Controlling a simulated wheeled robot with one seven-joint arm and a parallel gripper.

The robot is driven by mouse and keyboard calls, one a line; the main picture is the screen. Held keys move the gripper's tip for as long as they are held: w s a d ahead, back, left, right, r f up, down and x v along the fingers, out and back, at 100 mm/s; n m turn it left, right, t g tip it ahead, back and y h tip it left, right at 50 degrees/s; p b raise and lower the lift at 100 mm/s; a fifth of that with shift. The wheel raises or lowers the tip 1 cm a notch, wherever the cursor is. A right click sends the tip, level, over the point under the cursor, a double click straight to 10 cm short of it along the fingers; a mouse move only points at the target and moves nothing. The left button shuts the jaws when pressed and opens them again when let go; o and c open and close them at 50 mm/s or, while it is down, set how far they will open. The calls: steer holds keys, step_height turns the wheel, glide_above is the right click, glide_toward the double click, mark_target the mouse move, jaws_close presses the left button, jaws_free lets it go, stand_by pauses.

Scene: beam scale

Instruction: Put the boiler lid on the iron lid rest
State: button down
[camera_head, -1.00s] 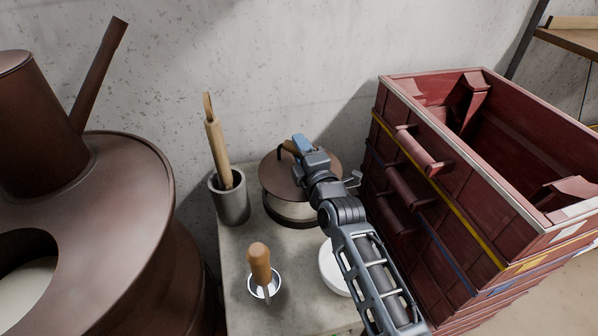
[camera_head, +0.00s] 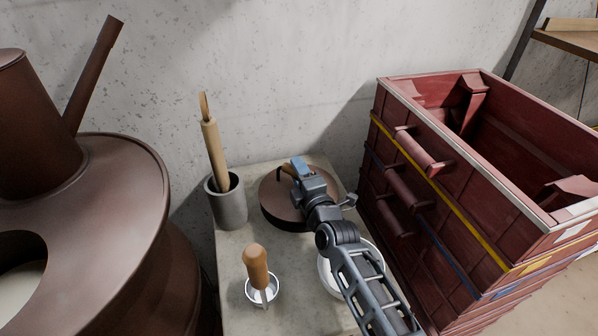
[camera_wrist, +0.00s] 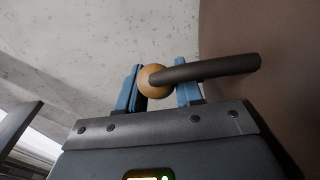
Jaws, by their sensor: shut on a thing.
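The boiler lid (camera_head: 275,205) is a round brown disc with a bar handle, lying level and low over the stone bench in the head view. My gripper (camera_head: 299,168) is shut on the lid's handle. In the wrist view the blue fingers of my gripper (camera_wrist: 163,84) stand either side of the handle's round wooden grip (camera_wrist: 153,80), with a dark iron arm running right from it. The iron lid rest is under the lid and almost wholly hidden; a dark edge shows along the lid's front. I cannot tell whether the lid fully touches it.
A grey pot with a rolling pin (camera_head: 229,203) stands left of the lid. A small metal cup with a wooden-handled tool (camera_head: 257,268) is in front. A white bowl (camera_head: 330,278) is partly under my arm. Red crates (camera_head: 440,190) stand right, the brown boiler (camera_head: 100,210) left.

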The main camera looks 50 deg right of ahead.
steer(key=shift+f, duration=0.35)
steer(key=c, duration=0.7)
jaws_free()
steer(key=shift+f, duration=0.15)
steer(key=shift+c, duration=0.2)
steer(key=shift+r, duration=0.25)
steer(key=b+v, duration=0.3)
steer(key=v, duration=0.9)
steer(key=shift+r, duration=0.5)
steer(key=shift+s, duration=0.1)
